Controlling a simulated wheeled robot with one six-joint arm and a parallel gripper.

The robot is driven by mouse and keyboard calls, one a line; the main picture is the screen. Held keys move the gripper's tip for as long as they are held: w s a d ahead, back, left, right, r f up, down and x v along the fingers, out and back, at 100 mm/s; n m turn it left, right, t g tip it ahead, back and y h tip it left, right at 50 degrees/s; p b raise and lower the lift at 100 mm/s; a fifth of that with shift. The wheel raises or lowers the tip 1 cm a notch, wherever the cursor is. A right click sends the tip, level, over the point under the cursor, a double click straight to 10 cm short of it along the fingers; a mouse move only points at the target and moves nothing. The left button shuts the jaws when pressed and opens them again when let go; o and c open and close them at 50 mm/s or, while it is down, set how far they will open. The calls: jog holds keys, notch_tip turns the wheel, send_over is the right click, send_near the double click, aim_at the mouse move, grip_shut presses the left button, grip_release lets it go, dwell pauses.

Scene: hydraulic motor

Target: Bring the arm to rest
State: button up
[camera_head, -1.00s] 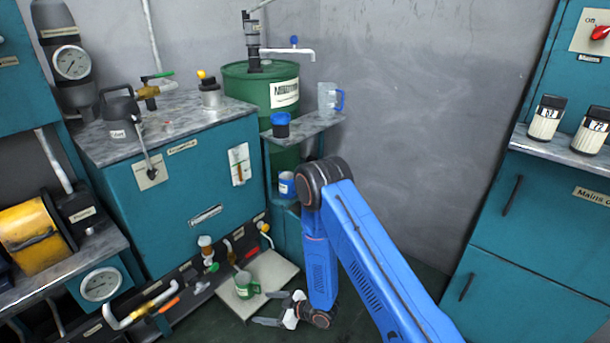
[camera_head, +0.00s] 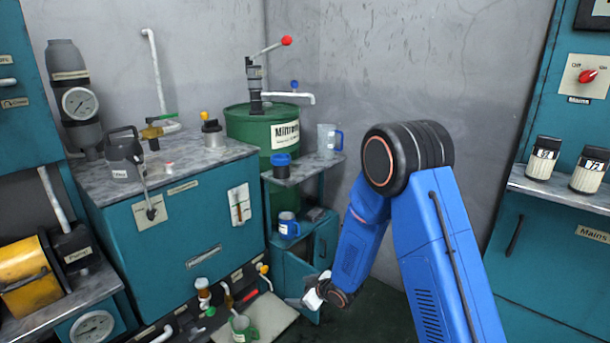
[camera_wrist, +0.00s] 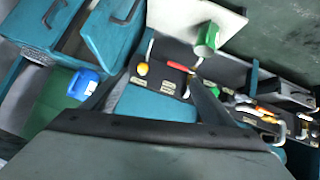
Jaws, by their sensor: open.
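My gripper (camera_head: 314,292) is in the lower middle of the head view, in front of the small teal cabinet and above the floor. In the wrist view its two dark fingers (camera_wrist: 155,88) stand wide apart with nothing between them. My blue arm is bent, with its elbow high and the forearm sloping down to the gripper. A green mug (camera_head: 243,329) stands on a pale board (camera_head: 272,318) below and left of the gripper; the mug (camera_wrist: 207,38) also shows in the wrist view.
The large teal unit (camera_head: 185,225) is left, two jars stand on the right-hand ledge (camera_head: 560,188), and wall lies behind.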

jog(key=s+d+r+m+h, duration=0.2)
jog(key=s+d+r+h, duration=0.1)
jog(key=d+r, duration=0.65)
jog(key=s+d+r+m+h, duration=0.2)
jog(key=s+d+r+m, duration=0.1)
jog(key=d+r, duration=0.7)
jog(key=s+d+r+m+h, duration=0.1)
jog(key=s+d+r+m, duration=0.1)
jog(key=s+d+r, duration=0.3)
jog(key=s+d+r+m+h, duration=0.1)
jog(key=s+d+r, duration=0.2)
jog(key=s+r, duration=0.35)
jog(key=s+d+r+m+g, duration=0.1)
jog(key=s, duration=1)
jog(key=s+d+r+m+g, duration=0.1)
jog(key=s+d+m, duration=0.1)
jog(key=s, duration=1)
jog(key=shift+s+r+m+g, duration=0.15)
jog(key=shift+r+m+g, duration=0.1)
jog(key=shift+m+g, duration=0.05)
jog(key=shift+d, duration=0.1)
jog(key=shift+c, duration=0.7)
